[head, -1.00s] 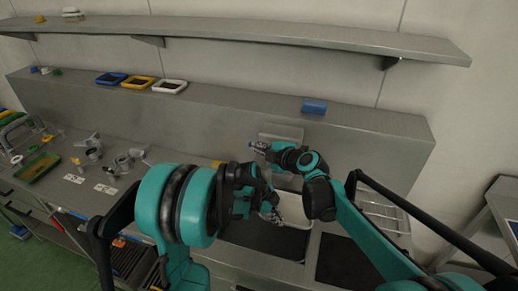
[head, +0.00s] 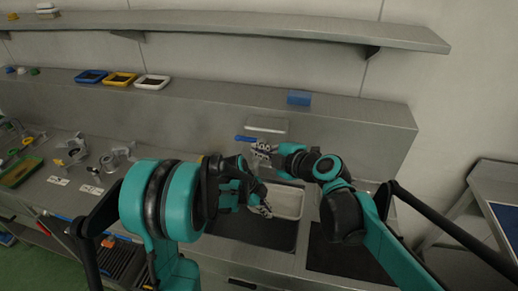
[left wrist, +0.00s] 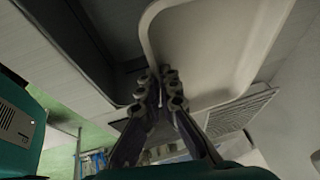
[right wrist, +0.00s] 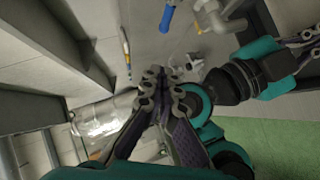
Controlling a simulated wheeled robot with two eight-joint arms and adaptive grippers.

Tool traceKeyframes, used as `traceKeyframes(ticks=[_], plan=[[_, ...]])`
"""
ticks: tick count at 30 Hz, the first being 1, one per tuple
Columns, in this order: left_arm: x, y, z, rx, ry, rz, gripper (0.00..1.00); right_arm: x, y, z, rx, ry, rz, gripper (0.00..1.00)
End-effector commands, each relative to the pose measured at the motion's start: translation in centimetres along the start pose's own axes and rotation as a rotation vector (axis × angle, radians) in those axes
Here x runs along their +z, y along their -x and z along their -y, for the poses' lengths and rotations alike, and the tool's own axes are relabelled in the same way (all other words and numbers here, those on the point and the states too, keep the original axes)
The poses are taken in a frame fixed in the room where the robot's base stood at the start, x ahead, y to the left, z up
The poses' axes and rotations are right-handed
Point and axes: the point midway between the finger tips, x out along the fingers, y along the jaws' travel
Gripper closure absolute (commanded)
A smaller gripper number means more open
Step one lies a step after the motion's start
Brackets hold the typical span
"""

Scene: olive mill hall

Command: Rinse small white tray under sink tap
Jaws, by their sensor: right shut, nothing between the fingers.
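The small white tray (head: 288,203) is over the sink basin (head: 250,229), its inside facing up. My left gripper (head: 262,209) is shut on its near-left rim; the left wrist view shows the fingers (left wrist: 160,82) pinching the tray's edge (left wrist: 205,50). My right gripper (head: 262,152) is shut and empty behind the tray, close to a blue lever (head: 245,139), which looks like the tap handle. In the right wrist view its closed fingertips (right wrist: 163,80) are apart from a blue handle (right wrist: 167,18).
A second dark basin (head: 345,260) lies to the right. A blue block (head: 299,98) and blue, yellow and white trays (head: 152,82) sit on the back ledge. Grey metal parts (head: 110,160) lie on the left bench. A clear glossy shape (right wrist: 103,118) shows in the right wrist view.

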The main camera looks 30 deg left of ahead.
Motion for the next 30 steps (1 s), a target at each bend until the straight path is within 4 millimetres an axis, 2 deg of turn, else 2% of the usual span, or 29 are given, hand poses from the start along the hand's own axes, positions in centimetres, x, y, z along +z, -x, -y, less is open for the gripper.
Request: traceKeyframes(ticks=[3, 8, 11, 22, 24, 30], plan=[[0.0, 0.0, 0.0, 0.0, 0.0, 0.0, 1.0, -0.1, 0.8, 0.3, 0.01, -0.009, 0.025, 1.0], [0.0, 0.0, 0.0, 0.0, 0.0, 0.0, 1.0, -0.1, -0.4, 0.3, 0.009, -0.01, 0.024, 1.0], [0.0, 0.0, 0.0, 0.0, 0.0, 0.0, 1.0, 0.0, -1.9, 0.3, 0.009, -0.01, 0.022, 1.0], [0.0, 0.0, 0.0, 0.0, 0.0, 0.0, 1.0, 0.2, -9.7, 0.2, 0.009, -0.009, 0.023, 1.0], [0.0, 0.0, 0.0, 0.0, 0.0, 0.0, 1.0, 1.4, -10.4, 0.1, 0.011, -0.011, 0.026, 1.0], [0.0, 0.0, 0.0, 0.0, 0.0, 0.0, 1.0, 2.8, -11.8, 0.2, 0.01, -0.011, 0.025, 1.0]])
